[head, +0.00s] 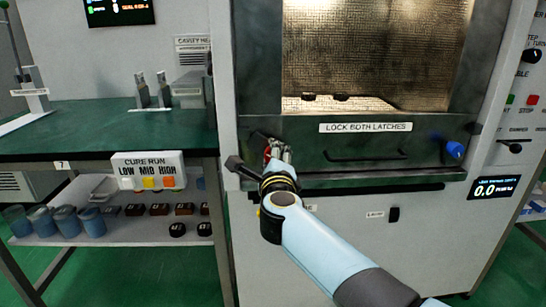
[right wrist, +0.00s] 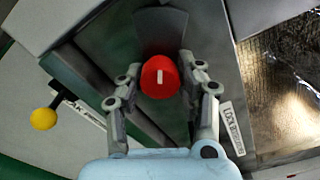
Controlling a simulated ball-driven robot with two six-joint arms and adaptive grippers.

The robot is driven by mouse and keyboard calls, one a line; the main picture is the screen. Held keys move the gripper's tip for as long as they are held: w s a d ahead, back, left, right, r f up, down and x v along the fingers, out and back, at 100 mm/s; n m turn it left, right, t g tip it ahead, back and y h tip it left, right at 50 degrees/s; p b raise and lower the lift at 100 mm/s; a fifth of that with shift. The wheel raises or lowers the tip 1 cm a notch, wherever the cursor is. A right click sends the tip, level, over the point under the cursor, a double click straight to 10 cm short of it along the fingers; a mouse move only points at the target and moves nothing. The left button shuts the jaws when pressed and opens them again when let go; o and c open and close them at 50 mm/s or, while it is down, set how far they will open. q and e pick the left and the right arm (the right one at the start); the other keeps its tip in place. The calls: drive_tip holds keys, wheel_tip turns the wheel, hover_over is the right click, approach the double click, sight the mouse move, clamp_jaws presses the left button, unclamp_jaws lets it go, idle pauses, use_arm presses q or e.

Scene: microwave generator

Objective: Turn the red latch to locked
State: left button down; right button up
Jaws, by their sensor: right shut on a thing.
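The red latch (right wrist: 159,76) is a round red knob with a short white mark, which runs roughly up and down in the right wrist view. It sits at the left of the oven door's lower edge; in the head view my gripper mostly hides it. My right gripper (head: 279,150) reaches it from below, and in the right wrist view its two fingers (right wrist: 160,85) stand on either side of the knob, shut on it. The blue latch (head: 455,149) is at the door's right end. My left gripper is in neither view.
A "LOCK BOTH LATCHES" label (head: 365,127) and a dark door handle (head: 362,154) lie right of my gripper. A yellow ball-ended lever (right wrist: 43,119) stands near the red latch. A green-topped bench (head: 110,135) is on the left.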

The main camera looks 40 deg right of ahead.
drive_tip(key=shift+f, duration=0.1)
drive_tip(key=o, duration=1.1)
drive_tip(key=shift+o, duration=0.2)
drive_tip(key=v, duration=0.7)
drive_tip(key=shift+s, duration=0.25)
drive_tip(key=shift+a, duration=0.1)
